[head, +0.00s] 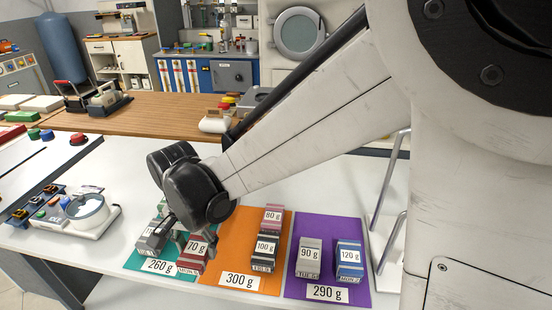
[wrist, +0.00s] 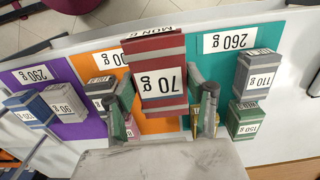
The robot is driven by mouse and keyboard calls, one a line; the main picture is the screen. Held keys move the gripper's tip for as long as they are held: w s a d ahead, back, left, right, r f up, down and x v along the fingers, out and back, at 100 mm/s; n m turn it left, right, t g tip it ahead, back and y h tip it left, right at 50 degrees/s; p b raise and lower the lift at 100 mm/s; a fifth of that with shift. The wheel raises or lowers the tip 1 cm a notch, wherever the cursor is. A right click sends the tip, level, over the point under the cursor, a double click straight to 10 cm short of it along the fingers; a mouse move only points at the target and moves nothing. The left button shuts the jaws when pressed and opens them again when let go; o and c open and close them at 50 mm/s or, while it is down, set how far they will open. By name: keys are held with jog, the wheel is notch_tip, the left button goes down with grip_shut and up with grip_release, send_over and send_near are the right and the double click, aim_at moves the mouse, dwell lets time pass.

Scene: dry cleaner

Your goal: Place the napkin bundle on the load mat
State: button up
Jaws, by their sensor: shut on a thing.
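My gripper (head: 195,236) is shut on a dark red bundle labelled 70 g (head: 194,256), which also shows large between the two fingers in the wrist view (wrist: 158,84). The bundle is over the right part of the teal mat (head: 135,262), labelled 260 g, near the orange mat. I cannot tell whether it touches the mat. A grey bundle (head: 151,238), labelled 110 g in the wrist view (wrist: 257,74), and a green bundle labelled 150 g (wrist: 246,120) stand on the teal mat. Which bundle is the napkin one is not readable.
The orange mat (head: 283,270), labelled 300 g, holds the 80 g (head: 272,217) and 100 g (head: 265,250) bundles. The purple mat (head: 326,228), labelled 290 g, holds the 90 g (head: 310,258) and 120 g (head: 349,260) bundles. A scale-like device (head: 87,212) stands left.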

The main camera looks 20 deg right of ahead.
send_over(230, 251)
notch_tip(230, 251, down, 6)
jog(key=shift+f+b, duration=0.15)
jog(key=shift+b, duration=0.2)
jog(key=shift+f, duration=2)
jog(key=shift+f+b, duration=0.2)
jog(key=shift+b, duration=0.2)
jog(key=o, duration=1.2)
jog(key=shift+c, duration=0.2)
jog(key=shift+r, duration=0.15)
notch_tip(230, 251, up, 12)
jog(key=p, duration=0.1)
jog(key=shift+r+p, duration=0.15)
jog(key=shift+p, duration=0.25)
